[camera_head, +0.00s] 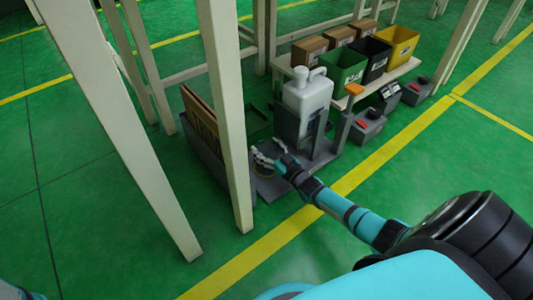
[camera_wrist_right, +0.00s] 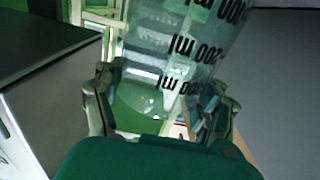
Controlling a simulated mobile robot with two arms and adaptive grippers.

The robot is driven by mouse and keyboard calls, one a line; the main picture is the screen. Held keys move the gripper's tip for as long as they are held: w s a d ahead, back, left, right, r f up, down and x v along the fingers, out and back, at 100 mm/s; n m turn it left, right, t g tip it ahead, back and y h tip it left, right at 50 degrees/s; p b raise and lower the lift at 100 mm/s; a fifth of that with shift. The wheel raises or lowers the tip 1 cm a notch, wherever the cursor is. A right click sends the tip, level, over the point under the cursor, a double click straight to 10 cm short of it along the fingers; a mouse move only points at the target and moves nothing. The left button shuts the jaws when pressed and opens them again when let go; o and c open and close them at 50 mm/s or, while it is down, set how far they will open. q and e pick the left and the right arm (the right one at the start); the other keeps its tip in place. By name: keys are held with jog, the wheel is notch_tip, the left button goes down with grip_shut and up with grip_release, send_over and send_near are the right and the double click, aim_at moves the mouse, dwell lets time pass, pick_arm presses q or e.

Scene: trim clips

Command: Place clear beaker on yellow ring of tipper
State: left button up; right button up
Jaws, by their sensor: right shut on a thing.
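The clear beaker (camera_wrist_right: 185,40) with black volume marks fills the upper middle of the right wrist view. My right gripper (camera_wrist_right: 157,108) is shut on it, one finger on each side. In the head view my right gripper (camera_head: 264,157) is at the tipper's low front plate, close to the yellow ring (camera_head: 264,174). The beaker is too small and faint to make out there, and I cannot tell whether it touches the ring. The tipper (camera_head: 321,155) is grey and carries a large white jug (camera_head: 308,95). My left gripper is out of view.
A grey bin with cardboard (camera_head: 200,122) stands left of the tipper, behind a pale table leg (camera_head: 226,100). An orange-topped post (camera_head: 354,90) rises at the right. Green (camera_head: 343,68), black (camera_head: 374,57) and yellow (camera_head: 398,43) bins sit on a shelf.

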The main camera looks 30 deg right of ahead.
jog(key=shift+r, duration=0.15)
jog(key=shift+f, duration=0.25)
jog(key=o, duration=1.5)
jog(key=shift+o, duration=0.2)
jog(key=shift+r, duration=0.2)
jog(key=shift+s+r+p, duration=0.1)
jog(key=shift+s+p, duration=0.05)
jog(key=shift+p, duration=0.25)
jog(key=s+d+p, duration=0.1)
jog(key=s+p, duration=0.5)
jog(key=s, duration=0.5)
jog(key=shift+s, duration=0.3)
